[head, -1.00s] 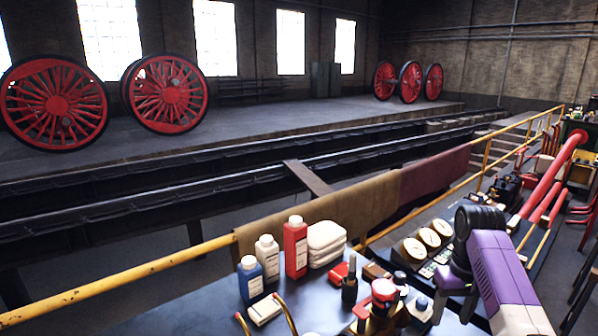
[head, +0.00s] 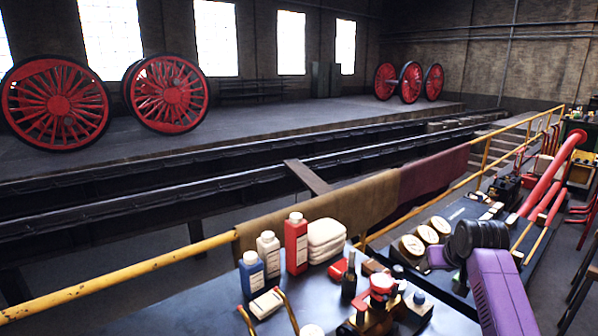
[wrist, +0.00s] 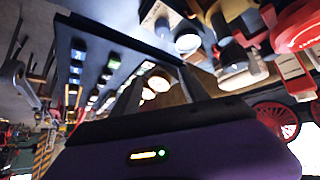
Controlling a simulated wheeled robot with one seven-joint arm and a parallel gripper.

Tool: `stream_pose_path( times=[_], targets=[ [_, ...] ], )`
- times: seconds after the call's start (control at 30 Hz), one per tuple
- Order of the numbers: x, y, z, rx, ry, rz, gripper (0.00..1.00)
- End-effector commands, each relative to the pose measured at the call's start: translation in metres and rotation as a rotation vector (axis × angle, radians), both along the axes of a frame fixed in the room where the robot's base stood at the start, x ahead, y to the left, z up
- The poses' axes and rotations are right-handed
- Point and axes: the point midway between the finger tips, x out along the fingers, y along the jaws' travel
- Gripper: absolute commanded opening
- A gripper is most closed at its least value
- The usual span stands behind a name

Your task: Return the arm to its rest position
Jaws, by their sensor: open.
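My arm rises at the lower right of the head view, with a purple link and a dark ribbed joint. My gripper (wrist: 158,88) shows in the wrist view as two dark fingers standing apart beyond the purple housing. It is open, and I see nothing between the fingers. In the head view the gripper itself is hard to make out near the dark joint.
A bench (head: 205,318) holds a blue bottle (head: 251,277), a white bottle (head: 268,254), a red bottle (head: 295,244) and folded cloths (head: 326,238). Dial gauges (head: 412,244) lie close to my arm. A yellow railing (head: 130,275) runs behind the bench.

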Motion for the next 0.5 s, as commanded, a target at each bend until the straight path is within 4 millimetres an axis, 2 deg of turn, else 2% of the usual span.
stream_pose_path(
  times=[0.03, 0.17, 0.27, 0.37, 0.5],
  targets=[
    [-0.001, 0.006, -0.009, -0.001, -0.048, 0.003, 0.52],
    [-0.004, 0.020, -0.023, -0.007, -0.197, 0.006, 0.52],
    [-0.017, 0.032, -0.035, -0.007, -0.303, 0.006, 0.52],
    [-0.034, 0.044, -0.047, -0.006, -0.394, 0.006, 0.52],
    [-0.069, 0.061, -0.061, -0.002, -0.507, 0.006, 0.52]
  ],
)
